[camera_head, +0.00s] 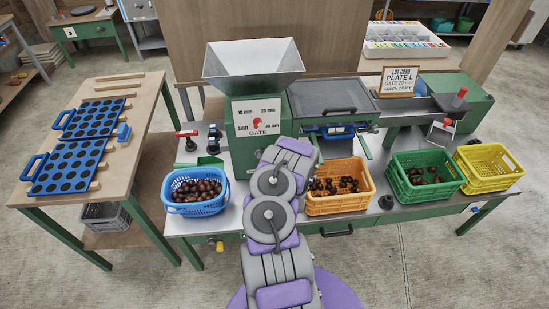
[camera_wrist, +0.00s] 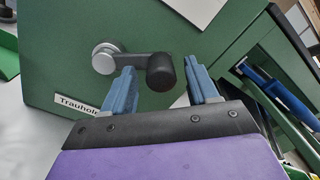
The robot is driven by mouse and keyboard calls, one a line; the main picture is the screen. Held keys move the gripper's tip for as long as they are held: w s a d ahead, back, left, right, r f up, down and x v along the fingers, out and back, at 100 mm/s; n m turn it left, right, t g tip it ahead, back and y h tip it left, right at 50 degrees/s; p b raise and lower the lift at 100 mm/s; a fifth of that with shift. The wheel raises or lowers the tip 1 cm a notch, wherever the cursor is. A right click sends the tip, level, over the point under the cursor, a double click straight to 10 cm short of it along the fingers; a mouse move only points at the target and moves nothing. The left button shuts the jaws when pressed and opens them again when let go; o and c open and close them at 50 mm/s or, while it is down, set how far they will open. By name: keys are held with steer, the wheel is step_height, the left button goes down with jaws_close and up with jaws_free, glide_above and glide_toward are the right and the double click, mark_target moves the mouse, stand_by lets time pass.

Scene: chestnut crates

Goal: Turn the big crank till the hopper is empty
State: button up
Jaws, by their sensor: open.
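In the wrist view a crank with a silver hub and a dark arm ending in a black knob (camera_wrist: 160,72) sits on the green machine's face (camera_wrist: 60,50). My gripper (camera_wrist: 161,84) is open, its blue fingers apart on either side of the knob; I cannot tell whether they touch it. In the head view my arm hides the gripper and this crank. The metal hopper (camera_head: 253,70) stands on top of the green machine; no chestnuts show in the visible part, but its bottom is unclear. The gate panel (camera_head: 256,117) below has a red pointer.
A blue basket (camera_head: 197,209), an orange crate (camera_head: 338,204) and a green crate (camera_head: 427,188) hold chestnuts; a yellow crate (camera_head: 488,180) looks empty. A lot card (camera_head: 398,82) reads plate L, gate 20 mm, green crate. Blue perforated plates (camera_head: 66,168) lie on the left table.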

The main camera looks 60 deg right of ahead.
steer(key=p+v, duration=0.4)
steer(key=v, duration=1.3)
steer(key=shift+s+a, duration=0.1)
